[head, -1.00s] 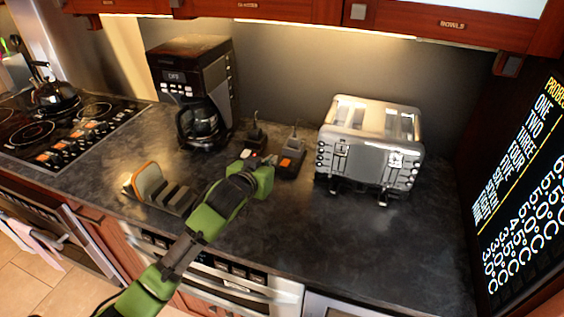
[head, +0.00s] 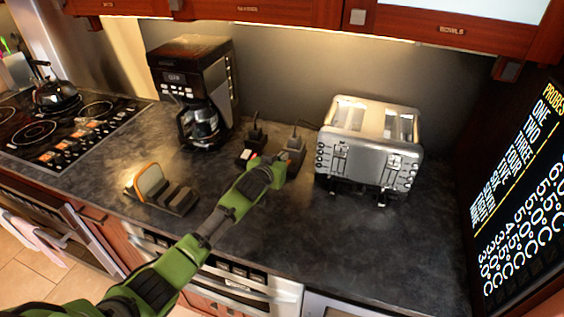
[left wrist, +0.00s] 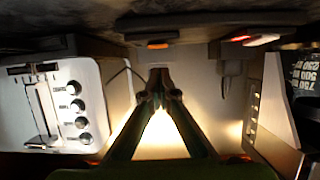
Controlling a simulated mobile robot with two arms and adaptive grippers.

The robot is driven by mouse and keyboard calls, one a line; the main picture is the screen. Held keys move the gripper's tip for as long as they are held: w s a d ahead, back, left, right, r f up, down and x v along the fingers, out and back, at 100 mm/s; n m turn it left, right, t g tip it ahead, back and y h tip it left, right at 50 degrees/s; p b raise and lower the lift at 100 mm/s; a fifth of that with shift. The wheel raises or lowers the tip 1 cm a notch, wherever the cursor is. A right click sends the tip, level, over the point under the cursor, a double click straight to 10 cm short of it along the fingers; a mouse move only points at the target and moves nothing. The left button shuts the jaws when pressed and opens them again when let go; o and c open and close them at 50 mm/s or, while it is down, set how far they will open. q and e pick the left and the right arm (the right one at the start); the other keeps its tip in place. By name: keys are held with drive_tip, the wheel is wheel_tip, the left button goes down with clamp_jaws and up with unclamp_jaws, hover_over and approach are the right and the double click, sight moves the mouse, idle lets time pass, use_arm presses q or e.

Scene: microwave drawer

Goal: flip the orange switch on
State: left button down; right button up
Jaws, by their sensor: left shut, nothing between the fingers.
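The orange switch (left wrist: 158,45) shows in the left wrist view, on the dark edge of its box, just beyond my fingertips. In the head view my left gripper hides it; only the back of its dark box (head: 296,146) shows. My left gripper (head: 279,163) is shut and empty, at the front of that box. In the left wrist view its closed fingers (left wrist: 158,82) point at the orange switch. I cannot tell whether they touch it or whether it is on. My right gripper is out of view.
A second box with a red and white switch (head: 247,154) stands just left. The coffee maker (head: 190,90) is behind at left, the toaster (head: 370,150) close on the right. A slotted holder (head: 160,190) stands front left. The front right counter (head: 330,235) is clear.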

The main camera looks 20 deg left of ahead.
use_arm(q)
drive_tip(key=shift+s+f, duration=0.2)
drive_tip(key=shift+f, duration=0.9)
drive_tip(key=shift+s+f, duration=0.1)
drive_tip(key=shift+f, duration=0.4)
drive_tip(key=shift+s, duration=0.1)
drive_tip(key=shift+r+p, duration=0.65)
drive_tip(key=shift+r, duration=0.2)
